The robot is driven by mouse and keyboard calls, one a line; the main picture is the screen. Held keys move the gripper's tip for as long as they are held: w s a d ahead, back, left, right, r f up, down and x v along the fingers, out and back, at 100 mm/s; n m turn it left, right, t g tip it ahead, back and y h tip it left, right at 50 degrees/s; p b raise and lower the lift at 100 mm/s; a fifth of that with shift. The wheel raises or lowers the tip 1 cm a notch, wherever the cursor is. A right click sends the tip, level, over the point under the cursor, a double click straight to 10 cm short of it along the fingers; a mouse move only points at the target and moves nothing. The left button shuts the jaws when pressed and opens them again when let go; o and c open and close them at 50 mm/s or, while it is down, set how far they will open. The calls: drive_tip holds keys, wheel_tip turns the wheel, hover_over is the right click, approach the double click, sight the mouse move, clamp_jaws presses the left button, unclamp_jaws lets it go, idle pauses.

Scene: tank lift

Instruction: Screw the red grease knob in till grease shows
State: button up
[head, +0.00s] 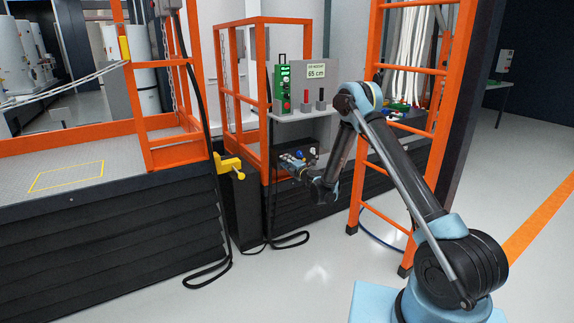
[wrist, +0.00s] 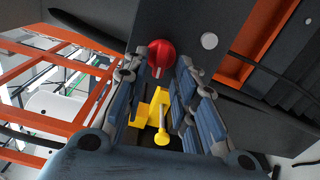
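The red knob (wrist: 161,52) shows in the wrist view at the far end of my gripper's fingers, against a dark panel. My gripper (wrist: 161,65) has one finger on each side of the knob's lower part. The gap at the tips looks about as wide as the knob, and I cannot tell whether the fingers touch it. In the head view my gripper (head: 288,160) is at a dark box (head: 304,152) below the grey shelf. The red knob cannot be made out there, and no grease can be made out in either view.
A yellow part (wrist: 154,108) shows between the fingers in the wrist view. A yellow bracket (head: 230,165) is left of my gripper. The shelf (head: 302,115) carries a green control box (head: 283,88) and a 65 cm sign (head: 316,71). An orange ladder (head: 372,180) stands close to the arm.

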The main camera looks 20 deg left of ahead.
drive_tip(key=shift+s, duration=0.2)
drive_tip(key=v, duration=0.7)
drive_tip(key=shift+d, duration=0.2)
